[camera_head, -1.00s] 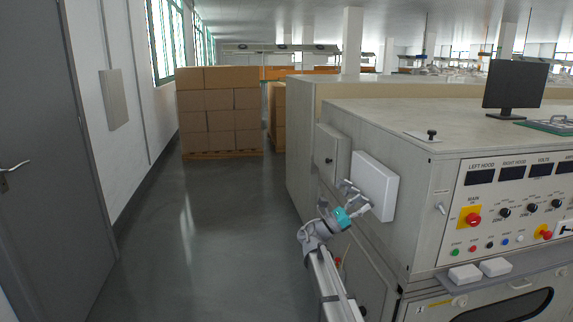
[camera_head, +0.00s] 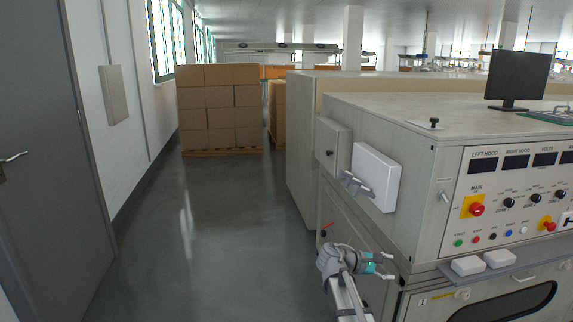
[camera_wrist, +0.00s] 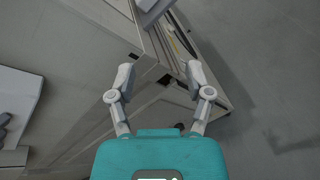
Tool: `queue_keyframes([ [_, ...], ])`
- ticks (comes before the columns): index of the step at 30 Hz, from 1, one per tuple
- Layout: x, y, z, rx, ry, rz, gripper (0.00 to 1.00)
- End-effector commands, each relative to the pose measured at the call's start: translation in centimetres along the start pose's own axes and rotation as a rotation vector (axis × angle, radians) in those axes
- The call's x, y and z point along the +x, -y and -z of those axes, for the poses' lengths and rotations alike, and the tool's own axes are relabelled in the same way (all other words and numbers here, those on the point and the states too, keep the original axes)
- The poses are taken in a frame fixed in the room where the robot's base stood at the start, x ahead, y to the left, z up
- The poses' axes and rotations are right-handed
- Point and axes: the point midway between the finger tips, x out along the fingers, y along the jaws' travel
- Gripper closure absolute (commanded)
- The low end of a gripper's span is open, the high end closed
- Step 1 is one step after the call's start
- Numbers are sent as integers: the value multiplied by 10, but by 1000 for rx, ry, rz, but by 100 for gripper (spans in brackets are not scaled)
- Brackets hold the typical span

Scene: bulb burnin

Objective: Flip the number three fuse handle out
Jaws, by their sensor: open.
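No fuse handle marked three can be made out, and no fuse numbers are readable. A white box (camera_head: 378,176) is fixed to the machine's left side, with a grey handle-like part (camera_head: 357,185) at its lower left edge. My gripper (camera_head: 388,266) is open and empty, low beside the machine's front left corner, below and apart from the white box. In the wrist view my gripper (camera_wrist: 158,80) has its fingers spread, with a panel edge beyond them and nothing between them.
The machine's control panel (camera_head: 510,195) faces front, with a monitor (camera_head: 516,75) on top. A grey side box (camera_head: 332,146) juts out beside the white box. The aisle floor (camera_head: 225,235) at left is clear, up to stacked cartons (camera_head: 220,105).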

Motion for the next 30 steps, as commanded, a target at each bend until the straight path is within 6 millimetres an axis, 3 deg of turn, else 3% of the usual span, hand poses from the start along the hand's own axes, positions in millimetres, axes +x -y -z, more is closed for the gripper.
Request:
queue_keyframes([
  [1,4,20,4,42,-41,43,34],
  [8,6,86,28,247,-217,264,34],
  [18,-18,175,58,535,-403,652,34],
  [24,-43,216,70,676,-465,889,34],
  [30,-63,238,74,759,-489,1055,34],
])
